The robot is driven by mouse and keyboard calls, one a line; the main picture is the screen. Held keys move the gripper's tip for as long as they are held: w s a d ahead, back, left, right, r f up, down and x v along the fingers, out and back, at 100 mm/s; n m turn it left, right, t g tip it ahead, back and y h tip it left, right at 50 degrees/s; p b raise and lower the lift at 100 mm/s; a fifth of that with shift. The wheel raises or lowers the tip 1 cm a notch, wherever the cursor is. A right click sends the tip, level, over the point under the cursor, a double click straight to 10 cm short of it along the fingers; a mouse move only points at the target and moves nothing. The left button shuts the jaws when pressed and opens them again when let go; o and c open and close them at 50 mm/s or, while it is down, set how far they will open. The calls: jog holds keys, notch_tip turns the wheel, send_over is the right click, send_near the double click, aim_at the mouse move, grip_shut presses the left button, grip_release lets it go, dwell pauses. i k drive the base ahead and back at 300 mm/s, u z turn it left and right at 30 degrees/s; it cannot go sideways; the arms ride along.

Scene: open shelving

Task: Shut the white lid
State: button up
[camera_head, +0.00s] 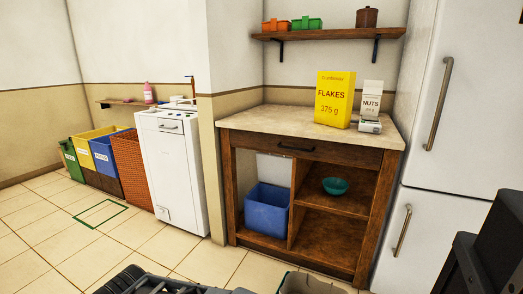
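A white top-loading machine (172,168) stands left of the wall corner, with a dark handle or latch on its upper front. Its white top (172,109) is seen at a shallow angle, with small items or raised parts at its back. A thin upright piece (193,88) rises at the back right of the top. I cannot tell whether it is part of the lid, or how far the lid is open. My gripper cannot be made out; only dark parts, probably of my own body, show along the bottom edge and at the lower right.
Green, yellow, blue and orange-brown bins (130,163) stand left of the machine. A wooden counter unit (300,150) with a blue bin (267,208) and teal bowl (335,186) stands right, beside a white fridge (433,145). The tiled floor (140,232) before the machine is clear.

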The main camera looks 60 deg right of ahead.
aim_at(275, 169)
jog(key=i, duration=2.35)
jog(key=z, duration=3.1)
jog(key=i, duration=1)
